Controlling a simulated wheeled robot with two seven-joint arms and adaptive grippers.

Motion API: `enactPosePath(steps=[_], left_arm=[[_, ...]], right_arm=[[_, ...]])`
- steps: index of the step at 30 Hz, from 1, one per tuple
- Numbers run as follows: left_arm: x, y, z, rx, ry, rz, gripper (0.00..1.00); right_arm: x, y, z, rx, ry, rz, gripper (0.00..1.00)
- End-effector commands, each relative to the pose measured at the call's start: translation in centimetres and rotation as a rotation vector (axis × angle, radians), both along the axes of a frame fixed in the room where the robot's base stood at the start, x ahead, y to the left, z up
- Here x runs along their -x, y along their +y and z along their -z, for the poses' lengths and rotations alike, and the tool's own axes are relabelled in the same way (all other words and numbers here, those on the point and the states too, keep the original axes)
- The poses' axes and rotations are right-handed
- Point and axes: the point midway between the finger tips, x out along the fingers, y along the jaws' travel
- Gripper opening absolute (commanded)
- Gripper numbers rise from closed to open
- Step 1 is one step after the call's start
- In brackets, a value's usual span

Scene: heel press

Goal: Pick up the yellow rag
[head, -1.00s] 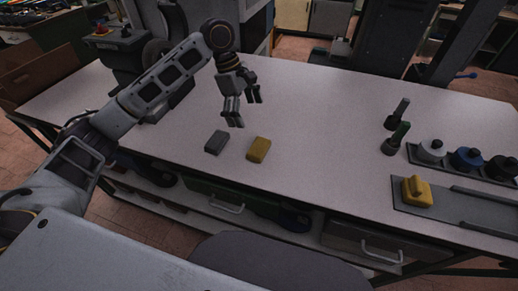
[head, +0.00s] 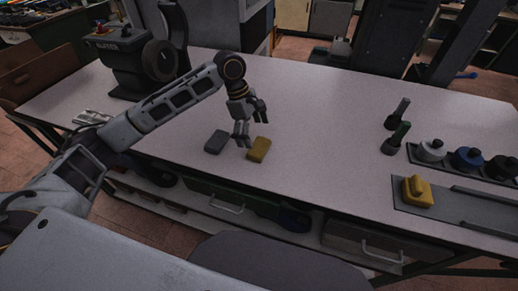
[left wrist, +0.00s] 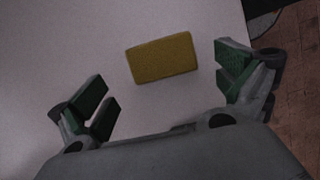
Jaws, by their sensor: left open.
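The yellow rag (head: 259,149) is a small flat block lying on the white table, near its front edge. It also shows in the left wrist view (left wrist: 162,58), ahead of and between the two fingers. My left gripper (head: 253,130) is open and empty, just above and beside the rag, with its fingers pointing down. In the left wrist view the left gripper's fingers (left wrist: 166,87) are spread wide with green pads, and the rag is apart from both. My right gripper is not in view.
A grey block (head: 216,142) lies just left of the rag. A yellow object (head: 417,191) sits on a grey tray (head: 455,209) at right, near several round-topped items and two dark upright tools (head: 397,138). A dark machine (head: 125,62) stands at the back left. The middle of the table (head: 320,120) is clear.

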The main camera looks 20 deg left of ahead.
Motion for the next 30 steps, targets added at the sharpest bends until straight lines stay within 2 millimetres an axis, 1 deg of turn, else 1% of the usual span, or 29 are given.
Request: enactPosePath(steps=[5,9,18,21,25,30], left_arm=[[0.0,-0.1,0.2,0.0,0.001,0.0,1.0],[0.1,-0.3,1.1,0.0,0.002,0.001,1.0],[0.3,-1.3,4.2,0.0,0.001,0.0,1.0],[0.4,-1.4,4.7,-0.001,0.0,0.0,1.0],[0.4,-1.5,5.0,-0.001,0.0,0.0,1.0],[0.4,-1.5,4.9,0.0,0.0,0.0,1.0]], right_arm=[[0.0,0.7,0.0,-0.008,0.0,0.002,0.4],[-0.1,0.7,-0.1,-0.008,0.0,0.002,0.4],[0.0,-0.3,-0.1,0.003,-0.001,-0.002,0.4],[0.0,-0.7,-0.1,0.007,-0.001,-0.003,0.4],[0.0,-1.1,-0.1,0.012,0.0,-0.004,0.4],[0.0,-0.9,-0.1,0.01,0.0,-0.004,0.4]])
